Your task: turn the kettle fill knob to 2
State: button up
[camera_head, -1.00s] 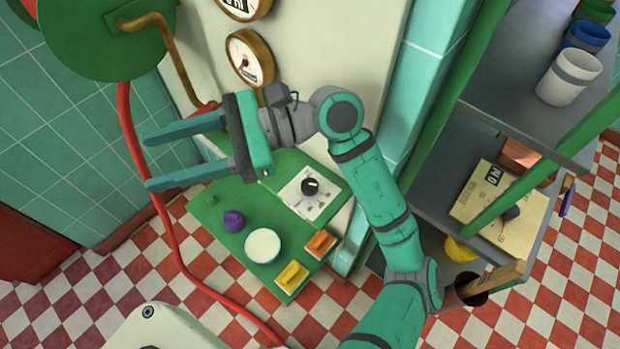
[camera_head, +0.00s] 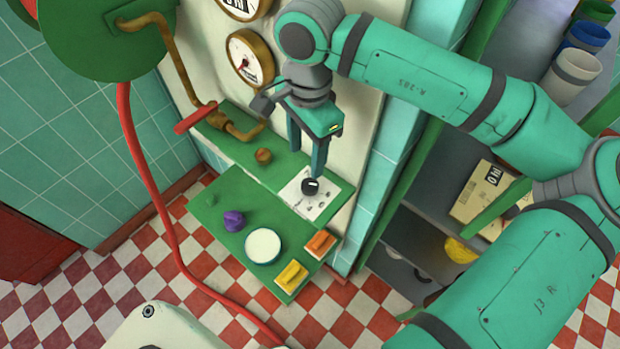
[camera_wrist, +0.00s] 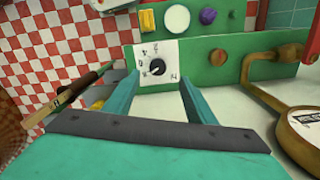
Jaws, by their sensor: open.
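The fill knob (camera_head: 311,187) is a small black dial with a white pointer mark on a white plate (camera_head: 318,206) fixed to the green panel. In the wrist view the knob (camera_wrist: 156,67) shows ahead, between and beyond my fingers, with dark marks around it too small to read surely. My gripper (camera_head: 309,166) points down just above the knob, its teal fingers apart with nothing between them. The wrist view also shows my gripper (camera_wrist: 158,92) open. The fingertips look short of the knob; I cannot tell the exact gap.
The green panel also bears a purple knob (camera_head: 234,221), a round white disc (camera_head: 263,246), a yellow switch (camera_head: 291,276) and an orange switch (camera_head: 320,243). A brown pipe (camera_head: 240,131) with a red handle (camera_head: 195,117) lies left of my gripper. Shelves stand at the right.

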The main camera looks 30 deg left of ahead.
aim_at(310, 184)
jog(key=f, duration=1)
jog(key=shift+w+d+f, duration=0.25)
jog(key=shift+f, duration=0.05)
jog(key=shift+c, duration=0.3)
jog(key=c, duration=1)
